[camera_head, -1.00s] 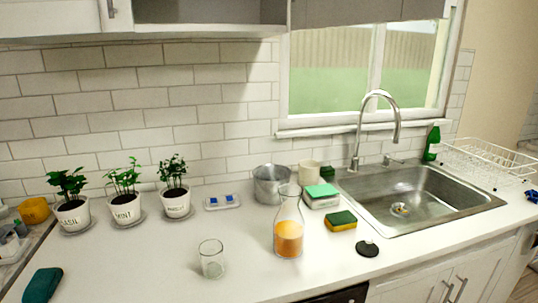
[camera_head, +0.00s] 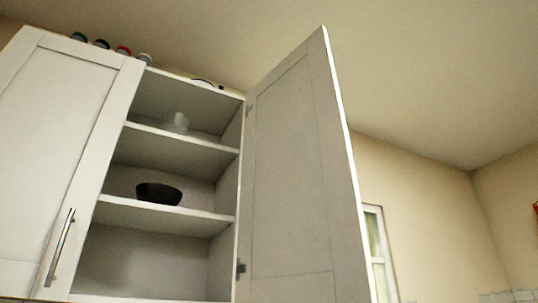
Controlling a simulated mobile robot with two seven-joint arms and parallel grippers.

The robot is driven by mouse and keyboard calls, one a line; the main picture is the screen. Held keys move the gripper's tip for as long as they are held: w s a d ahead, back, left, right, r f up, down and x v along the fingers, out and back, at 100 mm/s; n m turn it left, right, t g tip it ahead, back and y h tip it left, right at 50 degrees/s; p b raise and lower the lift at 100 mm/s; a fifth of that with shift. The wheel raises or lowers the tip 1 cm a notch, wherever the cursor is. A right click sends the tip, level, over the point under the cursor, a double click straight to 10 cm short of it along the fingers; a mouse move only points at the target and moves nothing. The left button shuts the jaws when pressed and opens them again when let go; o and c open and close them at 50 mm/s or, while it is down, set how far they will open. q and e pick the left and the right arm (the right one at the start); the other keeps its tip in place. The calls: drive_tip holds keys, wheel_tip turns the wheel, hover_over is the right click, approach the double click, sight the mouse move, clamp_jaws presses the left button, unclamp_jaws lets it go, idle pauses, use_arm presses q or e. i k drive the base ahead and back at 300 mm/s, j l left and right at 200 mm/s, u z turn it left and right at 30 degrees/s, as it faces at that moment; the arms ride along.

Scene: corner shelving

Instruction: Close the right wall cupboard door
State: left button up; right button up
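The right wall cupboard door (camera_head: 293,180) is white and panelled. It stands wide open, hinged on the right side of the cupboard, with its inner face towards me. The open cupboard (camera_head: 170,216) shows its shelves. A dark bowl (camera_head: 158,194) stands on one shelf and a pale, see-through vessel (camera_head: 176,123) on a higher one. The door's handle is hidden. The left door (camera_head: 67,130) is shut and has a vertical bar handle (camera_head: 60,247). Neither of my grippers is in view.
Several small jars (camera_head: 101,44) stand on top of the cupboard. A window (camera_head: 379,252) is in the wall to the right, behind the open door.

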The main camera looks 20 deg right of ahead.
sight(302, 234)
drive_tip(key=l+u, duration=0.65)
drive_tip(key=u, duration=0.15)
drive_tip(key=k+l+u, duration=0.2)
drive_tip(key=l, duration=0.2)
drive_tip(key=k+l+u, duration=0.15)
drive_tip(key=l, duration=0.2)
drive_tip(key=k+l, duration=0.15)
drive_tip(key=l, duration=0.25)
drive_tip(key=k+l, duration=0.15)
drive_tip(key=l, duration=0.25)
drive_tip(key=k+l+u, duration=0.1)
drive_tip(key=l, duration=0.35)
drive_tip(key=k+l, duration=0.2)
drive_tip(key=l, duration=0.15)
drive_tip(key=k+l, duration=0.15)
drive_tip(key=l, duration=0.25)
drive_tip(key=i+l+u, duration=0.05)
